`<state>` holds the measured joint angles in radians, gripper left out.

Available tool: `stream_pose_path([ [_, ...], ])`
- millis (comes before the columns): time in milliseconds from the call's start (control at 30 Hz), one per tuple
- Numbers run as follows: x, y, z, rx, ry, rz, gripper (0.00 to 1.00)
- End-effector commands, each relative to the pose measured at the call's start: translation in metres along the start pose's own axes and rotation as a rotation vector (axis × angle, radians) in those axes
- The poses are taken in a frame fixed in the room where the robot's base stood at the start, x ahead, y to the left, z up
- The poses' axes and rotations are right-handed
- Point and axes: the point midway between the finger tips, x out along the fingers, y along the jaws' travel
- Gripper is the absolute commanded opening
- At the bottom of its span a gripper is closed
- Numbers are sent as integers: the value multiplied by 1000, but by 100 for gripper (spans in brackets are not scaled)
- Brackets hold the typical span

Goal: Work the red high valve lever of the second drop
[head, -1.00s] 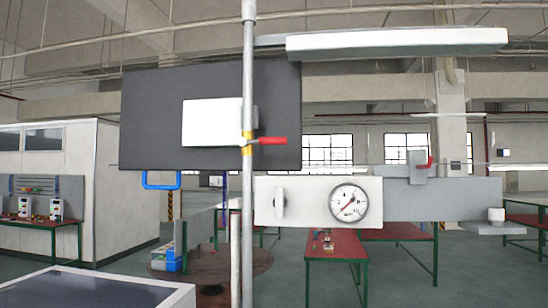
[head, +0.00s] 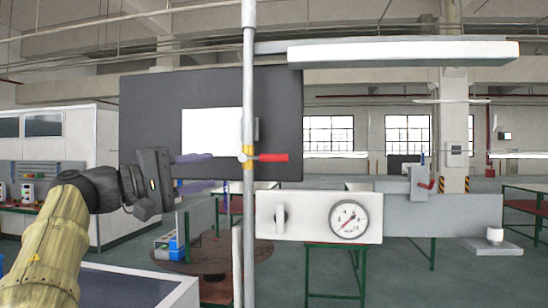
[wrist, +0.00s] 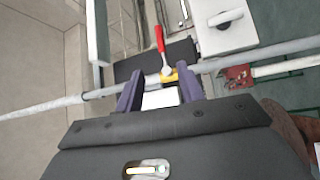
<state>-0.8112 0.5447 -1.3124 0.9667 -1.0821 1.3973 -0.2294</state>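A red valve lever (head: 272,157) sticks out to the right, about level, from a yellow-banded valve (head: 248,155) on the upright grey pipe (head: 249,90). In the wrist view the red lever (wrist: 160,38) lies just beyond the fingers, and the pipe (wrist: 290,47) crosses the picture. My gripper (head: 206,172) is left of the pipe at about the valve's height, its purple fingers parted and pointing at the pipe. In the wrist view my gripper (wrist: 160,72) is open and empty, the valve showing between and beyond its tips. I see no contact with the lever.
A dark panel (head: 150,110) with a white plate (head: 208,132) stands behind the pipe. A white box with a gauge (head: 349,218) sits right of the pipe, below the lever. Another red lever (head: 427,184) is on a grey block farther right. A white bar (head: 400,53) hangs above.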

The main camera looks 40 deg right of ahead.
Motion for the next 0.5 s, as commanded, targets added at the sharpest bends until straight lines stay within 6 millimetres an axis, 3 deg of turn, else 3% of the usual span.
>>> stream_pose_path([
  [267,12,1,-1,0,1,-2,38],
  [500,50,2,-1,-3,-1,-4,38],
])
